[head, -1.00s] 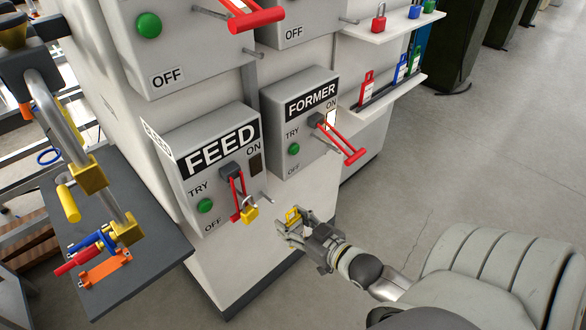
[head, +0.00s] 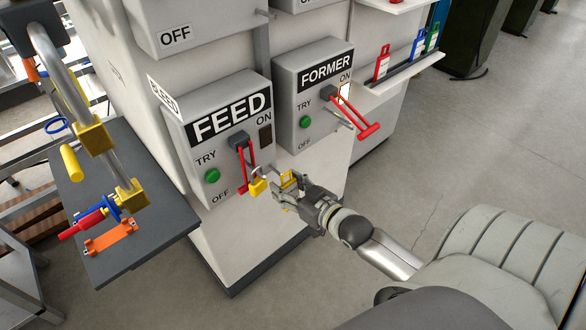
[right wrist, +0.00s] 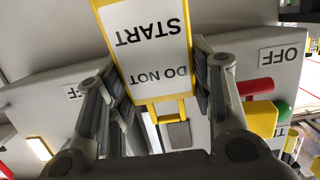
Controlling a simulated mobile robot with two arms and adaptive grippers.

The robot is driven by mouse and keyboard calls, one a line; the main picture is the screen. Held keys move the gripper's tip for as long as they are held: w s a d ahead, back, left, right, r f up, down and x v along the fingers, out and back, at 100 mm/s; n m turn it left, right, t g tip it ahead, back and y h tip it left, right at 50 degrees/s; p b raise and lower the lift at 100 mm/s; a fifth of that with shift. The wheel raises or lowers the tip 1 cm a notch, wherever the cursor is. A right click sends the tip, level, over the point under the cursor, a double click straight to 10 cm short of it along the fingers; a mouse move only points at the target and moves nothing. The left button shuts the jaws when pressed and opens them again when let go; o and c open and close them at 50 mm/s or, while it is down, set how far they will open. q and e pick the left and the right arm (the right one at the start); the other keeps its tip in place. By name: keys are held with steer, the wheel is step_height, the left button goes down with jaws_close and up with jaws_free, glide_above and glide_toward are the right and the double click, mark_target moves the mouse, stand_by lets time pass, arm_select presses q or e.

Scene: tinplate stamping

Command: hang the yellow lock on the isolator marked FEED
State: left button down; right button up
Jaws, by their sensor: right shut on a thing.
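The FEED isolator (head: 222,150) is a grey box with a red handle (head: 242,172) pointing down beside its OFF mark. A yellow lock (head: 259,187) hangs at the handle's lower end; I cannot tell exactly what its shackle passes through. My right gripper (head: 284,185) is just right of this lock and in front of the box. It is shut on a yellow-framed tag (head: 289,179). In the right wrist view the tag (right wrist: 155,45) stands between the fingers (right wrist: 165,85), its words DO NOT START upside down. My left gripper is not in view.
The FORMER isolator (head: 312,100), with its red handle (head: 355,117) sticking out, is close above and right of my right gripper. A dark bench (head: 150,250) with pipework stands at left. Shelves with red, blue and green tags (head: 400,78) are at upper right. Floor at right is clear.

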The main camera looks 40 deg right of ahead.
steer(key=b+x, duration=0.1)
steer(key=x, duration=0.3)
steer(key=shift+w+f+b, duration=0.1)
steer(key=shift+w+b, duration=0.2)
stand_by(0.9)
steer(key=o, duration=1.1)
steer(key=shift+w+f, duration=0.1)
steer(key=v, duration=1.2)
